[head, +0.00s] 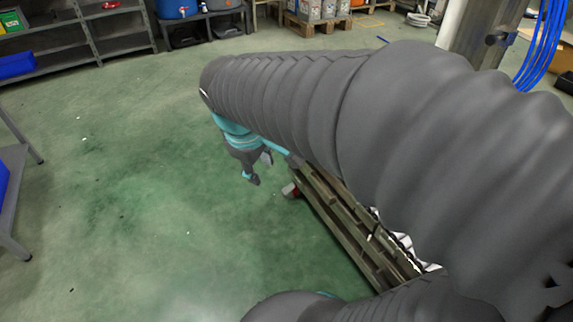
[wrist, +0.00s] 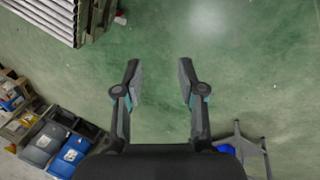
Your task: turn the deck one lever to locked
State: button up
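My gripper (head: 259,168) hangs below the far end of my grey-sleeved arm in the head view, over the green floor. In the wrist view my gripper (wrist: 158,82) has its two dark fingers spread wide with only floor between them. I cannot make out the deck one lever in either view. A long rack-like structure (head: 340,222) with rails lies partly hidden behind my arm, to the right of the gripper. A small red and white part (head: 291,189) is at its near-gripper end, apart from the fingers; I cannot tell what it is.
White slats (wrist: 45,14) lie at the wrist view's upper left. Blue and grey bins (wrist: 68,155) stand at its lower left. In the head view, shelves (head: 90,40) stand at the back left and a table frame (head: 15,165) at the left edge. The floor (head: 130,190) between is clear.

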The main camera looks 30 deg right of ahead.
jog(key=w+d+f+n+g+h, duration=0.3)
jog(key=w+d+f+n+h, duration=0.15)
jog(key=w+f+n, duration=0.45)
jog(key=w+d+f+n+g+h, duration=0.2)
jog(key=w+d+f+n+h, duration=0.35)
jog(key=w, duration=0.55)
jog(key=n+t+h+b, duration=0.15)
jog(key=n+h, duration=0.35)
jog(key=n, duration=1)
send_near(295, 171)
jog(key=d, duration=0.3)
jog(key=d+p, duration=0.1)
jog(key=d, duration=0.2)
jog(key=d+f, duration=0.1)
jog(key=d, duration=0.3)
jog(key=shift+s, duration=0.35)
jog(key=shift+c, duration=0.2)
grip_shut()
